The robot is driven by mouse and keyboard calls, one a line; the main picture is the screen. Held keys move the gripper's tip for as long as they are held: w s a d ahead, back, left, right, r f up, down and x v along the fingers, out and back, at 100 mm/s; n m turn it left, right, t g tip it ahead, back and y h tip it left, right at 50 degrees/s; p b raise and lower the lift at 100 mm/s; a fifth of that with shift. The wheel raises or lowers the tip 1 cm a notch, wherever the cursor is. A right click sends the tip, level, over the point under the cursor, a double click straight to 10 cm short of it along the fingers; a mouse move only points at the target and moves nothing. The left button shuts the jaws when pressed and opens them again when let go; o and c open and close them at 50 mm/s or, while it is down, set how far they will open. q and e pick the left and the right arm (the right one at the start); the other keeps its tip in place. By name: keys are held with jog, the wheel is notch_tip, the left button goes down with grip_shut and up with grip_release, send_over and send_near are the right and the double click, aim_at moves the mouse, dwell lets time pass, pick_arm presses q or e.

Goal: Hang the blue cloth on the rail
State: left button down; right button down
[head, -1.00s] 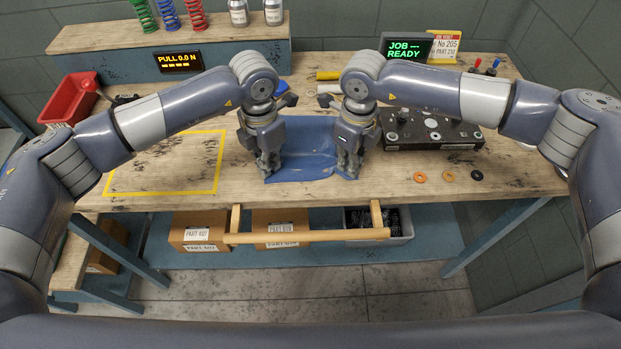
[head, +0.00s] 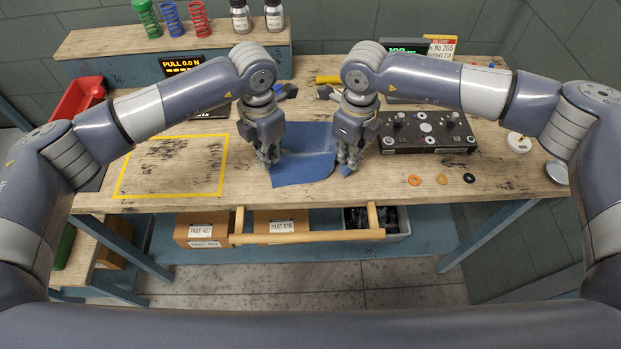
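The blue cloth (head: 305,168) lies on the workbench between my two grippers, its near edge close to the bench front. My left gripper (head: 269,160) points down at the cloth's left side, and its fingers look closed on that edge. My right gripper (head: 347,162) points down at the right side. A small blue tip of cloth shows under its fingertips, so it looks closed on that corner. The fingers hide the exact grip points. The wooden rail (head: 305,237) runs along the bench front on two brackets, below and nearer than the cloth. It is bare.
A black panel with knobs (head: 427,143) stands right of my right gripper. Several washers (head: 441,180) lie in front of it. A yellow outlined square (head: 170,194) on the left is empty. Boxes and a bin (head: 398,228) sit under the bench behind the rail.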

aim_at(283, 177)
pick_arm(q)
jog(key=c, duration=1.2)
grip_release()
jog(key=shift+c, duration=0.2)
jog(key=shift+d+r, duration=0.1)
jog(key=shift+r, duration=0.05)
jog(key=shift+c, duration=1.2)
notch_tip(283, 177, up, 5)
jog(key=d+n, duration=0.2)
jog(key=d, duration=0.1)
jog(key=shift+s+a+f, duration=0.1)
jog(key=shift+f, duration=1.5)
jog(key=shift+s+a+f, duration=0.1)
jog(key=shift+s+f, duration=0.05)
jog(key=shift+f, duration=1.5)
jog(key=shift+s+a+f, duration=0.1)
jog(key=shift+f, duration=1.5)
